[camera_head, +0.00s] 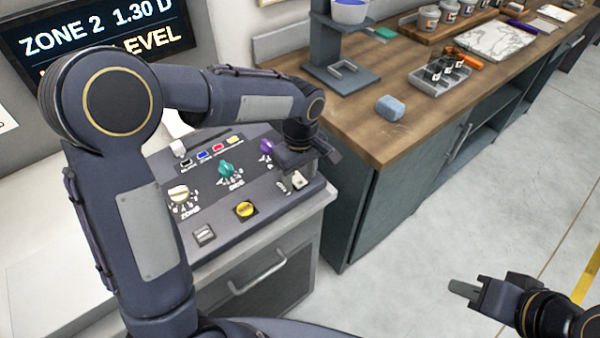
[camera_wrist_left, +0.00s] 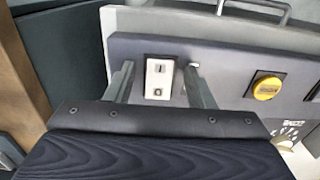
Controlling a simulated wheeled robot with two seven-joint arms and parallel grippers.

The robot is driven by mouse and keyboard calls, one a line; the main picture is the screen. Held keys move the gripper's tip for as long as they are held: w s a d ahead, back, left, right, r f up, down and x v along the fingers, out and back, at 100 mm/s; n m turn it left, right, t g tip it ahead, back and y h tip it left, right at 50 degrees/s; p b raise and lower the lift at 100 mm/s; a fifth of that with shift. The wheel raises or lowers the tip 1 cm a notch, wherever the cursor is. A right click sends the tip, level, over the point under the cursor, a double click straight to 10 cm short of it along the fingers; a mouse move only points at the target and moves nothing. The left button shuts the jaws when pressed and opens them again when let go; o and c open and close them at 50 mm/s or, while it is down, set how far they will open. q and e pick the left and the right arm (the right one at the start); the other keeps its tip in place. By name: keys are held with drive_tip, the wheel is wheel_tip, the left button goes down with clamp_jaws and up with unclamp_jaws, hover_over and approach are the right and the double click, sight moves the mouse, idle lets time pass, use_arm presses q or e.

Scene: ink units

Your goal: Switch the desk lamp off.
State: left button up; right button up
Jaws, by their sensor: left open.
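No desk lamp shows in either view. A white rocker switch marked I and O (camera_wrist_left: 159,78) sits on the sloped control panel's near right corner; it also shows in the head view (camera_head: 298,181). My left gripper (camera_head: 312,160) is over that corner. In the left wrist view its two fingers (camera_wrist_left: 158,70) are apart, one on each side of the switch, with nothing held. I cannot tell which side of the switch is pressed, or whether the fingers touch the panel. My right gripper (camera_head: 466,289) is over the floor at lower right, away from the panel.
The panel (camera_head: 225,205) also carries a yellow knob (camera_head: 246,209), a teal knob (camera_head: 227,170), a purple knob (camera_head: 267,146), a cream knob (camera_head: 179,194) and a grey switch (camera_head: 204,234).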

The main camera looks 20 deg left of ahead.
use_arm(q)
drive_tip(key=c, duration=1)
drive_tip(key=shift+w+a+r+g+h+p, duration=0.1)
drive_tip(key=shift+a+r+g+h+p, duration=0.3)
drive_tip(key=shift+p, duration=0.55)
drive_tip(key=shift+w+f+g+h+p, duration=0.1)
drive_tip(key=shift+g+h+p, duration=0.25)
drive_tip(key=shift+h, duration=0.15)
drive_tip(key=shift+f+h, duration=0.1)
drive_tip(key=shift+h, duration=0.2)
drive_tip(key=o, duration=1)
drive_tip(key=v, duration=0.7)
drive_tip(key=shift+w+r, duration=0.2)
drive_tip(key=shift+r, duration=0.15)
